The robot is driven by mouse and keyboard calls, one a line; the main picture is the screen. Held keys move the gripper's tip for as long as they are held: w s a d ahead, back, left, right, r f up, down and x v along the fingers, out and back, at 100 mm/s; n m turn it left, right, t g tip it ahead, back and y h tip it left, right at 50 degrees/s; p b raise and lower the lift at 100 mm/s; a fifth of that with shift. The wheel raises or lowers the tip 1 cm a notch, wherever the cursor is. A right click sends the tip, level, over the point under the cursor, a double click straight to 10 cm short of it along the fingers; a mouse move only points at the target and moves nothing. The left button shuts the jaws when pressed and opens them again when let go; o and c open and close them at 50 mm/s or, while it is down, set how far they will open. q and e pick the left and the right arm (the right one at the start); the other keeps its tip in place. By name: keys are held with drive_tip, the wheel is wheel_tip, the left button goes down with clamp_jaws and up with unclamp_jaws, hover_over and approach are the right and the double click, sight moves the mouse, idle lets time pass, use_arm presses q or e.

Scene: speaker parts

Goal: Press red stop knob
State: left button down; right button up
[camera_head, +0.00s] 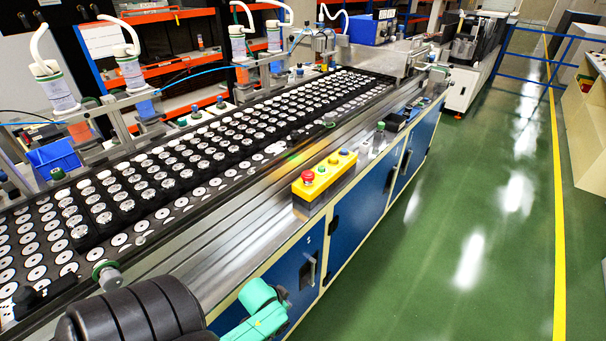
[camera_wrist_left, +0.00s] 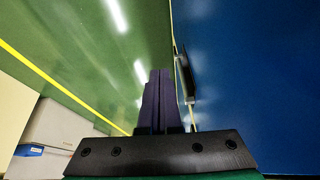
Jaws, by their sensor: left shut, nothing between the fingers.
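The red stop knob (camera_head: 308,176) sits at the near end of a yellow control box (camera_head: 319,188) on the front edge of the conveyor line. Smaller yellow and blue buttons sit in a row behind it. Part of my arm, black with a teal end, shows at the bottom of the head view, nearer than the box and apart from it. In the left wrist view my left gripper (camera_wrist_left: 160,78) is shut and empty, with its dark fingers beside a blue cabinet door (camera_wrist_left: 240,70). The knob is not in the wrist view. My right gripper is not in view.
The conveyor (camera_head: 225,250) carries many round speaker parts in black trays. Blue cabinet doors with black handles (camera_head: 308,270) line its front below the box. A green post with a round cap (camera_head: 105,272) stands near my arm. The green floor (camera_head: 430,270) at the right is clear.

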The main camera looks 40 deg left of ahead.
use_arm(q)
drive_tip(key=w+r+t+p, duration=0.1)
drive_tip(key=w+r, duration=0.1)
drive_tip(key=r, duration=0.6)
drive_tip(key=w+r+t+p, duration=0.1)
drive_tip(key=w+r, duration=0.1)
drive_tip(key=r, duration=0.6)
drive_tip(key=w+a+r+t, duration=0.1)
drive_tip(key=w+a+r, duration=0.1)
drive_tip(key=a+r, duration=0.1)
drive_tip(key=w+a+r+t, duration=0.2)
drive_tip(key=a+r, duration=0.1)
drive_tip(key=w+a+r+t, duration=0.1)
drive_tip(key=a+r, duration=0.2)
drive_tip(key=shift+w+r+n+t, duration=0.2)
drive_tip(key=shift+w+n+t, duration=0.1)
drive_tip(key=shift+w, duration=0.1)
drive_tip(key=w+a+r+t, duration=0.1)
drive_tip(key=a+r+t, duration=0.1)
drive_tip(key=r, duration=0.3)
drive_tip(key=w+a+r+t, duration=0.1)
drive_tip(key=w+a+r, duration=0.1)
drive_tip(key=r, duration=0.3)
drive_tip(key=shift+w+r+t+p, duration=0.2)
drive_tip(key=shift+w+t+p, duration=0.1)
drive_tip(key=shift+t+p, duration=0.1)
drive_tip(key=shift+a, duration=0.15)
